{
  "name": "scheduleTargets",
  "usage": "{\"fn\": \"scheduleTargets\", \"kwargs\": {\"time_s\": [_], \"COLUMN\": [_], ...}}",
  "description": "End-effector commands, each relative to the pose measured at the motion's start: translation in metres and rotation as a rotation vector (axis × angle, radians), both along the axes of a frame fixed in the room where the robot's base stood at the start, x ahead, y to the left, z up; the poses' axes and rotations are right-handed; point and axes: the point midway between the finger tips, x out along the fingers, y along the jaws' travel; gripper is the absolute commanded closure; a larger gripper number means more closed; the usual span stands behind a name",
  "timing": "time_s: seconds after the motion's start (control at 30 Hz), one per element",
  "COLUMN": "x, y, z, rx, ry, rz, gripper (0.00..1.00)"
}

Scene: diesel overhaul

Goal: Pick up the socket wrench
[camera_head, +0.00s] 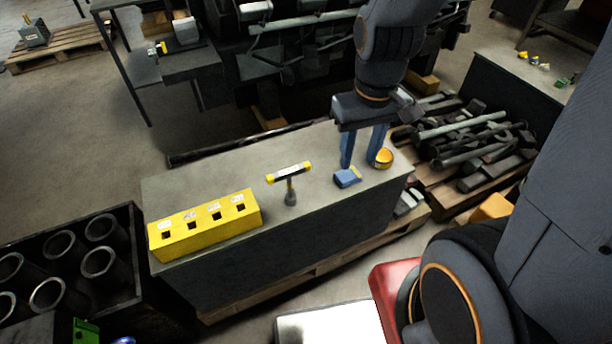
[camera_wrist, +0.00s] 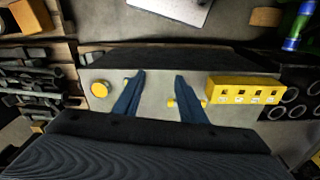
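The socket wrench (camera_head: 290,174) looks T-shaped, with a yellow-and-black crossbar and a grey shaft and head. It stands upright near the middle of the grey bench (camera_head: 184,191). In the wrist view the wrench (camera_wrist: 172,103) is partly hidden behind one blue finger. My gripper (camera_head: 360,163) is open and empty, its two blue fingers pointing down over the bench's right end. In the head view it is to the right of the wrench and apart from it. The open fingers also show in the wrist view (camera_wrist: 159,76).
A yellow block with square holes (camera_head: 204,224) sits at the bench's left end. A small blue item (camera_head: 347,178) and a round yellow-orange item (camera_head: 384,158) lie near the fingers. A crate of metal cylinders (camera_head: 100,262) stands left. Metal parts on a pallet (camera_head: 470,140) lie right.

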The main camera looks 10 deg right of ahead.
Motion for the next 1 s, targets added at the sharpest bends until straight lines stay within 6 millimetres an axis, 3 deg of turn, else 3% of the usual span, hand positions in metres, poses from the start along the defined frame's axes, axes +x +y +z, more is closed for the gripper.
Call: {"fn": "scheduleTargets", "kwargs": {"time_s": [0.17,0.4,0.6,0.8,1.0], "x": [0.045,0.106,0.131,0.138,0.137], "y": [0.029,0.087,0.125,0.141,0.142], "z": [-0.033,-0.097,-0.139,-0.156,-0.174], "rx": [-0.019,-0.042,-0.051,-0.054,-0.053], "ry": [0.019,0.039,0.044,0.045,0.047], "rz": [0.417,1.121,1.53,1.692,1.706], "gripper": [0.62,0.62,0.62,0.62,0.62]}}
